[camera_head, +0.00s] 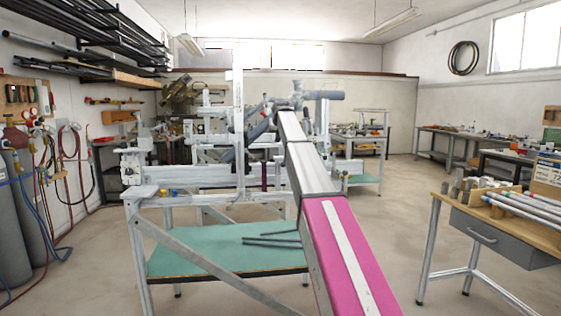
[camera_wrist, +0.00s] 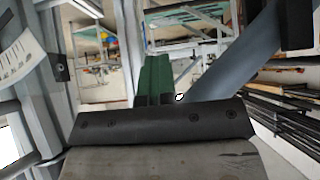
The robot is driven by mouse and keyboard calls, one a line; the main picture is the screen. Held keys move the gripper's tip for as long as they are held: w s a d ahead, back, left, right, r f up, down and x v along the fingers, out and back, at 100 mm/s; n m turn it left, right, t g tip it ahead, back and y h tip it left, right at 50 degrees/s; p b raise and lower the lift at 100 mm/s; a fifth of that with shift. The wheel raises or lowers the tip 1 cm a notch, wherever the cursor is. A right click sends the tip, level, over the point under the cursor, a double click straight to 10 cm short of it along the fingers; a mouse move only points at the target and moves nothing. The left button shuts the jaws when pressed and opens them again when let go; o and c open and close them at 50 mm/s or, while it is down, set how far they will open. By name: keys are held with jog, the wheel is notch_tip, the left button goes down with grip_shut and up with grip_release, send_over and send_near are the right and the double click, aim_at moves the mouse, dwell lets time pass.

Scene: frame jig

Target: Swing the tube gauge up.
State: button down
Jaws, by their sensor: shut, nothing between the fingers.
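The metal frame jig (camera_head: 190,173) stands on a bench in the middle of the head view. My arm reaches forward to it and hides part of it. I cannot tell for certain which part of the jig is the tube gauge. In the wrist view a thick blue-grey tube (camera_wrist: 238,58) slants past the right of my fingers. A white curved scale with black marks (camera_wrist: 20,60) is at the left edge. My gripper (camera_wrist: 155,60), with green fingers, is shut and empty. It appears beside the tube; whether they touch is unclear.
A green shelf (camera_head: 190,258) lies under the jig, with dark tubes over its right end. A wooden-topped workbench (camera_head: 545,246) with tubes on it stands at right. Gas cylinders (camera_head: 22,225) and hoses are at left. The floor between jig and workbench is clear.

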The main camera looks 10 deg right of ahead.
jog(key=shift+w, duration=1.15)
jog(key=shift+w, duration=0.1)
jog(key=shift+w+f, duration=0.2)
jog(key=shift+w, duration=0.35)
jog(key=shift+w+f, duration=0.15)
jog(key=shift+w, duration=0.35)
jog(key=c, duration=1.9)
grip_release()
jog(key=o, duration=0.8)
jog(key=shift+s, duration=0.1)
